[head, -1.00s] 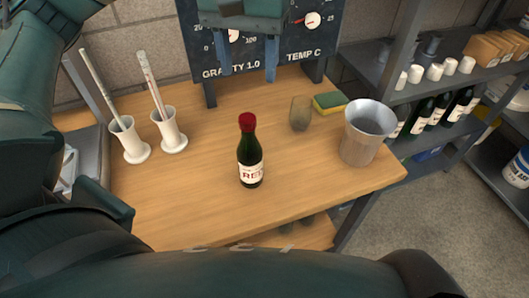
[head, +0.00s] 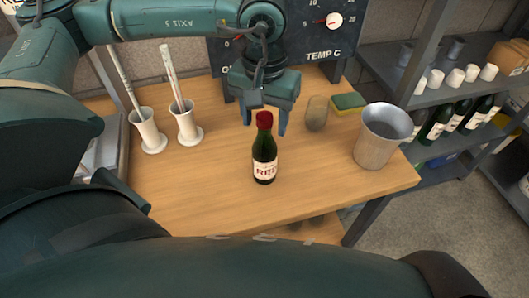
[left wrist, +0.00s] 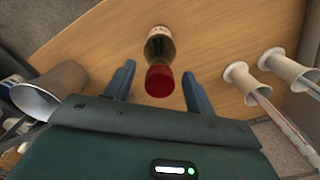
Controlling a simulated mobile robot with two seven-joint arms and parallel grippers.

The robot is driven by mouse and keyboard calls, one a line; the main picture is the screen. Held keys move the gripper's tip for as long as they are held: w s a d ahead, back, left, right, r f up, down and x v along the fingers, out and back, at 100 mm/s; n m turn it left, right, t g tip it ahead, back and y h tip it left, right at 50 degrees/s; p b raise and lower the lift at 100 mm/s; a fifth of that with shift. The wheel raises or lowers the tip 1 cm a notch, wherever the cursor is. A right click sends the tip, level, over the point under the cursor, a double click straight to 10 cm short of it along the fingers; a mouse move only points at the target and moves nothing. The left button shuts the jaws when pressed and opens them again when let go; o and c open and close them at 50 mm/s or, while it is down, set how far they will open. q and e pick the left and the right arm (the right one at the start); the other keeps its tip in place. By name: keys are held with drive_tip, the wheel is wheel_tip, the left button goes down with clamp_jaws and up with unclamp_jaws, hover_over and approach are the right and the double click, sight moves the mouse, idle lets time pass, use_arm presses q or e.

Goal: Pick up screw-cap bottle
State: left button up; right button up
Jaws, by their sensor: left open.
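The screw-cap bottle (head: 264,152) is dark green with a red cap and a label reading RED. It stands upright on the wooden bench. My left gripper (head: 265,128) is open, just behind the bottle's top in the head view. In the left wrist view the bottle (left wrist: 158,62) stands with its red cap nearest the camera, between the lines of the two spread fingers (left wrist: 158,84). I cannot tell whether either finger touches it. My right gripper is in neither view.
Two white cylinders (head: 150,134) (head: 187,125) holding rods stand at the left. A metal cup (head: 378,138), a greyish tumbler (head: 316,114) and a sponge (head: 349,102) stand to the right. A gauge board (head: 320,40) is behind. The bench front is clear.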

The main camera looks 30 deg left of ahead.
use_arm(q)
drive_tip(key=shift+f, duration=0.3)
drive_tip(key=shift+c, duration=0.4)
clamp_jaws()
drive_tip(key=shift+r, duration=0.1)
